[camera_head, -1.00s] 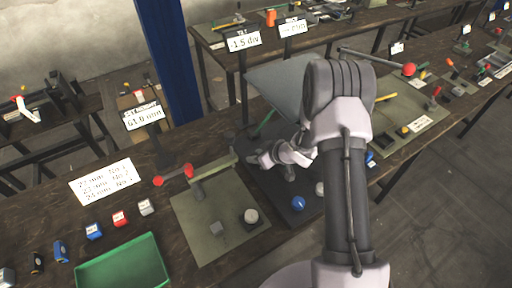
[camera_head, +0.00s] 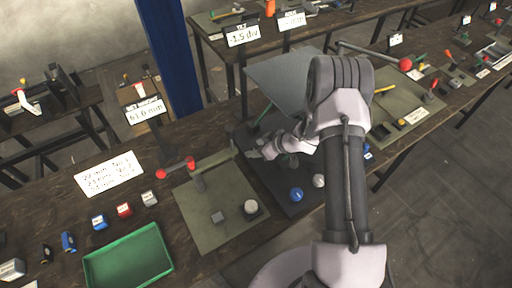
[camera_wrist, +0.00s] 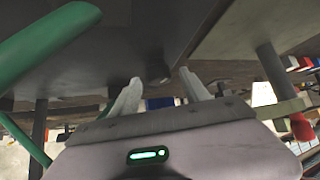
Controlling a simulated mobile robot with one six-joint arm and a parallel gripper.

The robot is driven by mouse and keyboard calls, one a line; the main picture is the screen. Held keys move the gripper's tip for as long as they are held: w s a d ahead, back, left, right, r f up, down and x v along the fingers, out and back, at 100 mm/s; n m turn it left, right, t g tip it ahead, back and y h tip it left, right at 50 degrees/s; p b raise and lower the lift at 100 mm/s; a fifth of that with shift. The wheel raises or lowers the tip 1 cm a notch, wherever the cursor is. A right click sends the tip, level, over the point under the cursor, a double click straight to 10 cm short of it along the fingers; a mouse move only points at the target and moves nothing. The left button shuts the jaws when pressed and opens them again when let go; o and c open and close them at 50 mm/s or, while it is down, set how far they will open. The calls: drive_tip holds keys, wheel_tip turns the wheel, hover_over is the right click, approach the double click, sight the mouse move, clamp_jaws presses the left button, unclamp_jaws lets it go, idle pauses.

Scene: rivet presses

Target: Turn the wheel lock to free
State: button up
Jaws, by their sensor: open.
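No part is clearly marked as the wheel lock, so I cannot tell which it is. My gripper (camera_head: 256,154) is low over the dark base plate (camera_head: 268,182), near a green bar (camera_head: 263,113) and a tilted grey panel. In the wrist view my gripper (camera_wrist: 158,82) is open, its two pale fingers apart. A small dark round knob (camera_wrist: 158,73) shows between and beyond the fingertips; I cannot tell whether they touch it. The thick green bar (camera_wrist: 45,42) crosses the left of that view. My arm hides part of the station in the head view.
A blue ball (camera_head: 296,195) and a white ball (camera_head: 319,181) are on the dark plate's near side. A red-ended lever (camera_head: 176,168) stands by the green-grey plate (camera_head: 205,226) to the left. A green tray (camera_head: 170,262) is at lower left. A red-tipped rod (camera_head: 376,54) is behind my arm.

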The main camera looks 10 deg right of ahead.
drive_tip(key=p+v, duration=0.4)
drive_tip(key=v, duration=1.3)
